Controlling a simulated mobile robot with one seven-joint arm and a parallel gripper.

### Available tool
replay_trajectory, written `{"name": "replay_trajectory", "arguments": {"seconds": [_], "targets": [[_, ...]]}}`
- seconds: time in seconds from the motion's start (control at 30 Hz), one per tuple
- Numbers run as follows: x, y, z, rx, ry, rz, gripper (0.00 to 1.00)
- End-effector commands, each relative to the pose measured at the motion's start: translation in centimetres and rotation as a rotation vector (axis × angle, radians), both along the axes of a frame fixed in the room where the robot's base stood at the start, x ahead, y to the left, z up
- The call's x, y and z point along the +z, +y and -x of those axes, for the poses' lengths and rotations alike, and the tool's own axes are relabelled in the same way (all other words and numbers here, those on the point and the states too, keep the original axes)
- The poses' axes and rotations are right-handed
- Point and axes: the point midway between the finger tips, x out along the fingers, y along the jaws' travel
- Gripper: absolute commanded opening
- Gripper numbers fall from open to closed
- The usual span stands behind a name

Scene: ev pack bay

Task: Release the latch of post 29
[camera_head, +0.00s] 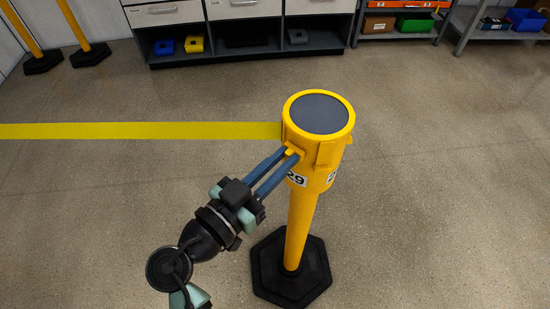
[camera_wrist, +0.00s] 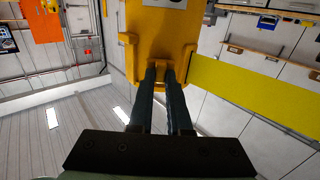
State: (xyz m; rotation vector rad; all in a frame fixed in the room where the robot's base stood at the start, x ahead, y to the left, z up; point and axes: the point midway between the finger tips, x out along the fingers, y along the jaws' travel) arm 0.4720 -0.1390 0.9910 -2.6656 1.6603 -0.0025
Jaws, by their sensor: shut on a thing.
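Post 29 (camera_head: 302,222) is a yellow post on a black hexagonal base, with a wide yellow head and a dark grey top disc (camera_head: 319,113). A white label "29" (camera_head: 296,179) is on the head. A yellow belt (camera_head: 140,131) runs from the head to the left edge; it also shows in the wrist view (camera_wrist: 255,97). My gripper (camera_head: 289,155) reaches the head from the front left. Its two blue fingers are shut on a small yellow latch (camera_head: 291,151) on the head's side. In the wrist view the fingertips (camera_wrist: 162,70) meet the yellow head, and the latch is mostly hidden between them.
A cabinet (camera_head: 240,50) with bins stands at the back. Shelves (camera_head: 490,33) with coloured boxes are at the back right. Two more yellow posts (camera_head: 75,25) stand at the back left. The floor around post 29 is clear.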

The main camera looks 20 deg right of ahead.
Motion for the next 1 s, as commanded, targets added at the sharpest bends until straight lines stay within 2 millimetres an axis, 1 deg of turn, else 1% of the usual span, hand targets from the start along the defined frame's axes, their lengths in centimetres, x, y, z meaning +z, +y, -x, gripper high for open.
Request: {"name": "replay_trajectory", "arguments": {"seconds": [0.17, 0.2, 0.27, 0.3, 0.37, 0.8, 0.87, 1.0], "targets": [[-0.1, -0.2, 0.1, -0.006, 0.003, 0.000, 0.00], [-0.1, -0.2, 0.1, -0.007, 0.004, 0.000, 0.20], [-0.1, -0.2, 0.1, -0.007, 0.003, 0.000, 0.30], [-0.1, -0.2, 0.1, -0.007, 0.003, 0.000, 0.38], [-0.1, -0.2, 0.1, -0.006, 0.003, 0.000, 0.47], [-0.1, 0.0, 0.1, -0.003, 0.002, 0.001, 0.47], [-0.1, 0.4, 0.2, -0.001, 0.002, 0.001, 0.47], [-0.2, 2.2, 1.1, 0.000, 0.001, 0.000, 0.47]]}}
